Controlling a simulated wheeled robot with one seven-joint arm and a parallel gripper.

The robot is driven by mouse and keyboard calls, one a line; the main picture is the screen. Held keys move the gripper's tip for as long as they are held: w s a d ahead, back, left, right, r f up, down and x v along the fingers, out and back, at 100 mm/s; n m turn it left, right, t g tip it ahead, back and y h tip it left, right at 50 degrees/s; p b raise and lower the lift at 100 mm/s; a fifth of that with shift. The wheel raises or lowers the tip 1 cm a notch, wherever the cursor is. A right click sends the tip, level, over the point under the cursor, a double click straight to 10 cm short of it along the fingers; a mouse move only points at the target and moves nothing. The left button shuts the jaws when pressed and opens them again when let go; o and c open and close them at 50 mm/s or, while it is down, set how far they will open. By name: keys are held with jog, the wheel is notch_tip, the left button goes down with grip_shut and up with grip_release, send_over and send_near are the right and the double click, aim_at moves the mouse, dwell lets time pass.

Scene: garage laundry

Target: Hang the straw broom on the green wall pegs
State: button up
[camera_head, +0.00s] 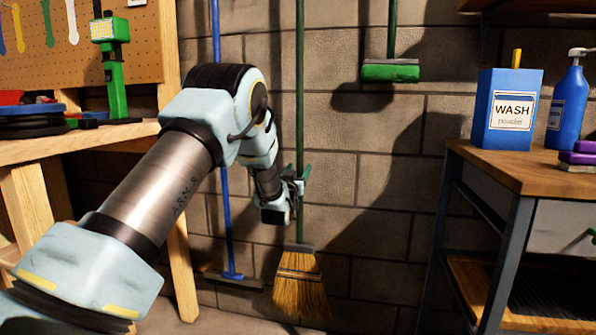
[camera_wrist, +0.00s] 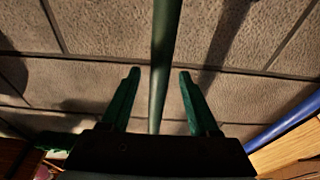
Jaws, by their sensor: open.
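The straw broom (camera_head: 300,285) stands upright against the block wall, bristles down, with a long green handle (camera_head: 300,60). My gripper (camera_head: 298,187) is at the lower part of the handle, above the bristles. In the wrist view, my gripper (camera_wrist: 160,78) is open, and the green handle (camera_wrist: 163,40) runs between its two green fingers with a gap on each side. I cannot tell how deep the handle sits between them. No green wall pegs can be made out; the top of the handle is out of view.
A blue-handled tool (camera_head: 229,220) leans left of the broom, partly behind my arm. A green-headed tool (camera_head: 390,71) is on the wall to the right. A workbench (camera_head: 80,143) stands left; a table (camera_head: 520,175) with a blue wash box (camera_head: 507,108) stands right.

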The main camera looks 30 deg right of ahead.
jog(key=v, duration=1.1)
jog(key=w+a+f+n+g+y, duration=0.1)
jog(key=a+f+g+y, duration=0.15)
jog(key=a, duration=0.55)
jog(key=w+a+f+n+g+y, duration=0.15)
jog(key=a+y, duration=0.25)
jog(key=a, duration=0.5)
jog(key=a+f+n+g+y, duration=0.1)
jog(key=a+n+y, duration=0.15)
jog(key=a, duration=0.55)
jog(key=s+a+f+n+g+y, duration=0.15)
jog(key=s+a+g, duration=0.25)
jog(key=s+a, duration=0.65)
jog(key=s+a+f+n+g+y, duration=0.1)
jog(key=s+a+g+y, duration=0.3)
jog(key=s+a, duration=0.65)
notch_tip(320, 180, up, 29)
jog(key=d+p, duration=0.1)
jog(key=p, duration=2.8)
jog(key=shift+s+d+f+h, duration=0.2)
jog(key=shift+s+d+h, duration=0.05)
jog(key=shift+s+h, duration=0.15)
